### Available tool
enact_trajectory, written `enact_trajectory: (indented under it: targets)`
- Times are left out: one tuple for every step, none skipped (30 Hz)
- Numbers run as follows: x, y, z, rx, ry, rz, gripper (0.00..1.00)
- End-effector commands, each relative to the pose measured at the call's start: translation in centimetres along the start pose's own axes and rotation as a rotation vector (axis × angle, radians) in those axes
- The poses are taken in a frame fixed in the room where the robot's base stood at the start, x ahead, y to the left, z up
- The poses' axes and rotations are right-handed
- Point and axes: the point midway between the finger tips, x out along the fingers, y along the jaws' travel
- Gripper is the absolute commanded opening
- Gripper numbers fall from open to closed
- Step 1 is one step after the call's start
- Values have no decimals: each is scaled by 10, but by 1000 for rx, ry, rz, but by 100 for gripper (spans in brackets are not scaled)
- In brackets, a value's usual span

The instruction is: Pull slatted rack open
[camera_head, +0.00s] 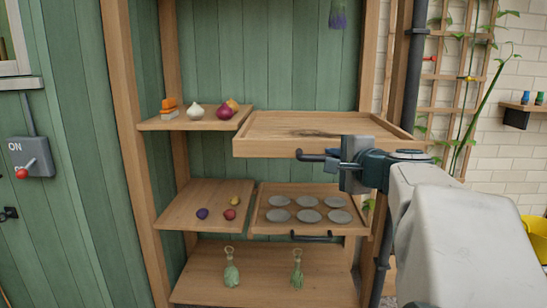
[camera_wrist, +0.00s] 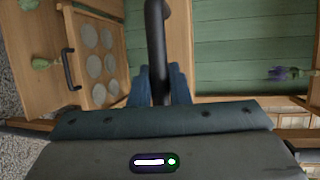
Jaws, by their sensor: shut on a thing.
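The upper wooden pull-out tray (camera_head: 270,146) stands out past the shelf fronts at the middle right; slats cannot be made out in its floor. Its dark bar handle (camera_head: 312,155) is on the front face. My gripper (camera_head: 347,166) is shut on this handle and hides its right part. In the wrist view the handle (camera_wrist: 156,35) runs down between the two blue fingers of my gripper (camera_wrist: 159,88). A lower tray (camera_head: 262,216) with several grey round discs and its own dark handle (camera_head: 312,237) sits below, less far out.
The left upper shelf (camera_head: 160,124) holds an orange block stack, a garlic bulb and onions. The left lower shelf (camera_head: 180,215) holds small round items. Two green bundles stand on the bottom shelf (camera_head: 265,277). A dark pipe (camera_head: 411,70) and a wooden trellis (camera_head: 455,70) stand at the right.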

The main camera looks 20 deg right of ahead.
Motion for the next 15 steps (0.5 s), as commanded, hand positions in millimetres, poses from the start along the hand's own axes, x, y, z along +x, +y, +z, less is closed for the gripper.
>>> enact_trajectory:
  targets:
    - [-2,2,-1,0,3,1,0]
    - [-3,2,-2,1,5,1,0]
    - [-4,2,-2,1,6,1,0]
    - [-4,2,-2,1,7,1,0]
    - [-5,1,-2,1,7,1,0]
    - [-5,1,-2,1,7,1,0]
    - [-5,1,-2,0,7,1,0]
    - [-4,1,-2,0,7,1,0]
    - [-4,1,-2,0,7,1,0]
    - [-4,1,-2,0,7,1,0]
    - [-4,1,-2,0,7,1,0]
    - [-4,1,-2,0,7,1,0]
    - [-4,1,-2,0,7,1,19]
    - [-4,1,-2,0,6,1,27]
    - [-4,1,-1,0,6,1,38]
